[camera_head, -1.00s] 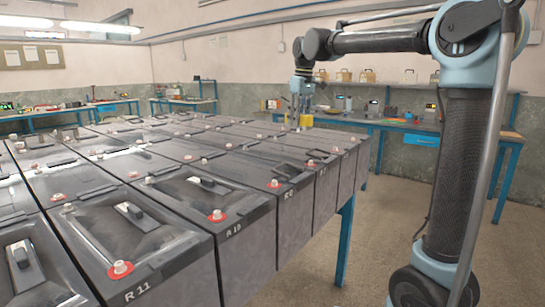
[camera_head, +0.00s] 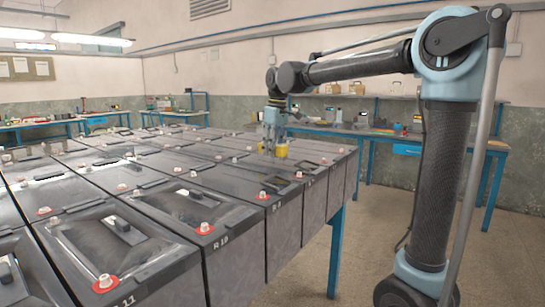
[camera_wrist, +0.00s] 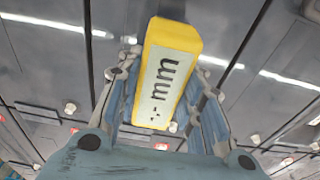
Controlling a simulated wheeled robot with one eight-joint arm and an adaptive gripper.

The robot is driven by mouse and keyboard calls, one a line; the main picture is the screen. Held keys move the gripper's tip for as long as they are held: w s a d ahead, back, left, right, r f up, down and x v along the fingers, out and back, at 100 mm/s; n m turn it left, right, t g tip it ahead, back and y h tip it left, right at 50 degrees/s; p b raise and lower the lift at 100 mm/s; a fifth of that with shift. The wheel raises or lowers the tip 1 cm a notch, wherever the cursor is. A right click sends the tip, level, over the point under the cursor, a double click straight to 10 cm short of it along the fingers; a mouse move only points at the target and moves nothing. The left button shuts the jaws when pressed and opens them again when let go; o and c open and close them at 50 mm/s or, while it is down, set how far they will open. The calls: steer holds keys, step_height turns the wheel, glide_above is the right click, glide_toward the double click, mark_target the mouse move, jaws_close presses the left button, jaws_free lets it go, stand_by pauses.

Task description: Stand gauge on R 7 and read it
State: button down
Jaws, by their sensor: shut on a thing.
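My gripper (camera_head: 272,150) is shut on the yellow gauge (camera_head: 282,151) above the far right part of the battery rows. In the wrist view the gauge (camera_wrist: 172,72) sits between the two fingers of my gripper (camera_wrist: 165,95). Its pale face shows "mm" and small dash-like marks, with no clear digits. Grey batteries stand in rows. The near ones read R 11 (camera_head: 85,245) and R 10 (camera_head: 175,205). Whether the gauge touches a battery top is unclear.
Batteries carry raised terminals, several with red rings (camera_head: 205,228), and black handles. A blue-legged stand (camera_head: 336,250) supports the rows. A workbench (camera_head: 440,140) with tools runs along the back wall. The floor (camera_head: 375,225) right of the rows is clear.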

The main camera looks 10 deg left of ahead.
steer(key=shift+f, duration=1.2)
steer(key=c, duration=1.1)
jaws_free()
